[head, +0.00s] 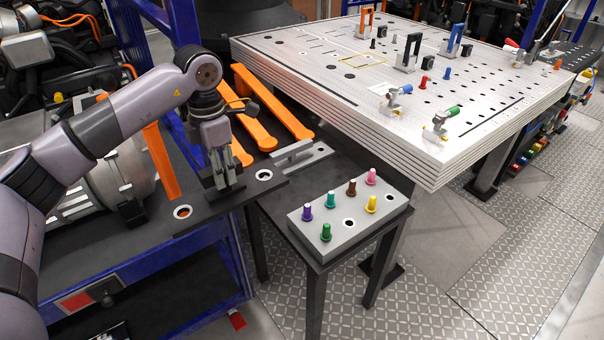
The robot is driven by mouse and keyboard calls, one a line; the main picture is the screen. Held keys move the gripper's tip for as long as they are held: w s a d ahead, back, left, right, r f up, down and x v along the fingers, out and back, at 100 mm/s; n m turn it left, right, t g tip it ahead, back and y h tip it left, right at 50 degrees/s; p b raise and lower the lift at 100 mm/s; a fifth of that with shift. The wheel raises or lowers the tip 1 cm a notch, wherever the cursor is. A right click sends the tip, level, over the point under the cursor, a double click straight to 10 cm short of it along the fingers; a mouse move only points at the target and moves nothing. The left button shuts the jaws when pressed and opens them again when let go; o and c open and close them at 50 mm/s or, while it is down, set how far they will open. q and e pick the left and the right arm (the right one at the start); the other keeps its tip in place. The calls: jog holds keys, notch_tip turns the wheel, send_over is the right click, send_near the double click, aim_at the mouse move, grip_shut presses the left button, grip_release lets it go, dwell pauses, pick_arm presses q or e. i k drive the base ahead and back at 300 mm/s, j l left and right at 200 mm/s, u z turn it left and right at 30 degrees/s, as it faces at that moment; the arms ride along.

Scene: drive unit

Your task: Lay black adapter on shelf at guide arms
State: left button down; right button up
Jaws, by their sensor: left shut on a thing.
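The black adapter (243,187) is a flat dark plate with a ringed hole near each end. My left gripper (222,184) points down and is shut on the adapter's raised middle part. The adapter is roughly level, over the front edge of the dark shelf (130,232) on the blue frame. I cannot tell whether it touches the shelf. Orange guide arms (272,100) lie behind the adapter, and another orange bar (161,162) stands to the left of the gripper. The gripper hides part of the adapter's middle. My right gripper is not in view.
A grey adapter (316,156) with a handle lies just right of the black one. A grey block (345,237) with several coloured pegs stands on a small dark table. A large perforated worktable (330,90) fills the back right. A ribbed grey motor (100,190) sits at left.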

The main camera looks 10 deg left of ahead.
aim_at(319, 180)
jog(key=i+l, duration=0.25)
jog(key=i, duration=0.25)
jog(key=i+l, duration=0.2)
jog(key=i, duration=0.25)
jog(key=i+l, duration=0.25)
jog(key=i, duration=0.25)
